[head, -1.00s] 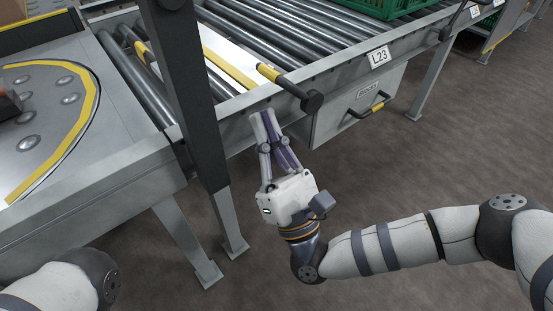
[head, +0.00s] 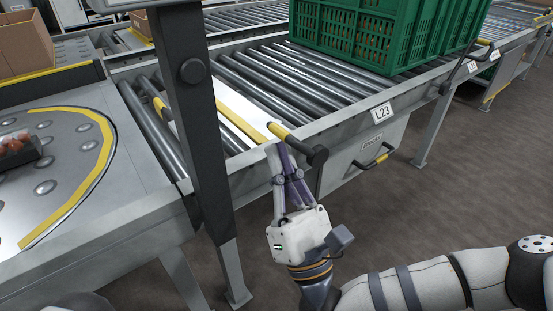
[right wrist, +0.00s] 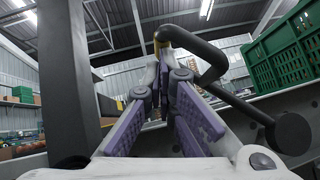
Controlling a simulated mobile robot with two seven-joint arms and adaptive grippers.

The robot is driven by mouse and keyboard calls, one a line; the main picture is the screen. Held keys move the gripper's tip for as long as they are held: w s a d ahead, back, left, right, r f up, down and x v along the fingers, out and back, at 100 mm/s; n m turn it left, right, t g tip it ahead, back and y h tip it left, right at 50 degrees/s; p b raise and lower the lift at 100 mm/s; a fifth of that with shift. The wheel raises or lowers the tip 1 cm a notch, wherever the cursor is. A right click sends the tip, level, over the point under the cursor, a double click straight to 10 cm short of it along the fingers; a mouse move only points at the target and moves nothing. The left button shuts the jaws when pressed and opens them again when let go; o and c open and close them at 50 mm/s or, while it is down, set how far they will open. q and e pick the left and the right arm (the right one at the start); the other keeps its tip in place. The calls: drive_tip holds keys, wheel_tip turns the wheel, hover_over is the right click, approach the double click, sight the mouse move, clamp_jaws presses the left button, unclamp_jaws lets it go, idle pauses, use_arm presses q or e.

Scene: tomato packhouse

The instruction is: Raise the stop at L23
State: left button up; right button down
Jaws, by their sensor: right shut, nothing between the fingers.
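The L23 label (head: 382,113) is on the side rail of the roller conveyor. Left of it a black lever (head: 317,156) with a yellow sleeve (head: 279,130) reaches over the rail. The white stop plate (head: 232,108) with a yellow stripe lies low between the rollers. My right gripper (head: 275,152) is shut and empty, pointing up just below the yellow sleeve on the outer side of the rail. In the right wrist view the lever (right wrist: 212,62) rises beyond the fingertips; I cannot tell whether they touch it. My left gripper is out of view.
Green crates (head: 370,35) stand on the rollers behind. A dark post (head: 192,110) rises left of my gripper. A ball-transfer table (head: 95,180) is at left. The floor at right is clear.

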drive_tip(key=shift+w+d+r+m+t+h+p, duration=0.1)
drive_tip(key=shift+d+r+m+t+h+p, duration=0.1)
drive_tip(key=shift+r+m+h+p, duration=0.3)
drive_tip(key=shift+w+d+r+m+t+h+p, duration=0.1)
drive_tip(key=shift+d+r+m+h+p, duration=0.1)
drive_tip(key=shift+r+m+h, duration=0.35)
drive_tip(key=w+d+r+m+g+h+p, duration=0.3)
drive_tip(key=w+d+r+m+h+p, duration=0.3)
drive_tip(key=d+m+h+p, duration=0.5)
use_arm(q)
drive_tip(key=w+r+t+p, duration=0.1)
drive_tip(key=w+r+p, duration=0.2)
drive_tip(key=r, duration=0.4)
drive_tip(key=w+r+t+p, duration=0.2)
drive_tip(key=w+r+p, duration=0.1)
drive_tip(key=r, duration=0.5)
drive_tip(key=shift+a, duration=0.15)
use_arm(e)
drive_tip(key=w+d+f+m+g, duration=0.3)
drive_tip(key=w+d+m, duration=0.2)
drive_tip(key=w, duration=0.1)
drive_tip(key=shift+d+f+m, duration=0.2)
drive_tip(key=shift+d+m, duration=0.05)
drive_tip(key=shift+m, duration=0.1)
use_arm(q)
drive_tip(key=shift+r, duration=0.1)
